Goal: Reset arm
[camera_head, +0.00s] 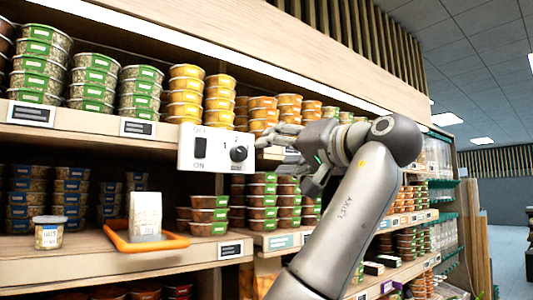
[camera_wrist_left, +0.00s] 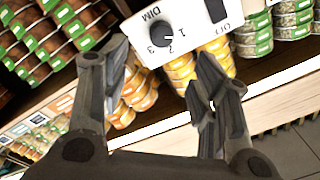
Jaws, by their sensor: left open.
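My left gripper (camera_head: 281,143) is in front of the shelf, just right of a white control box (camera_head: 187,150). Its fingers point toward the box's black dial (camera_head: 238,154). The box also has a black rocker switch (camera_head: 200,147). In the left wrist view my left gripper (camera_wrist_left: 160,75) is open, with its two fingers spread wide and nothing held between them. The box (camera_wrist_left: 187,22) appears there upside down, beyond the fingertips, and its dial (camera_wrist_left: 161,32) looks clear of both fingers. My right gripper is in neither view.
Shelves hold stacked green-lidded tubs (camera_head: 140,90) and yellow-lidded tubs (camera_head: 186,92). An orange tray (camera_head: 150,246) with a white carton (camera_head: 146,213) sits on the lower shelf beside a small tub (camera_head: 49,235). Open aisle floor (camera_head: 508,262) lies at the right.

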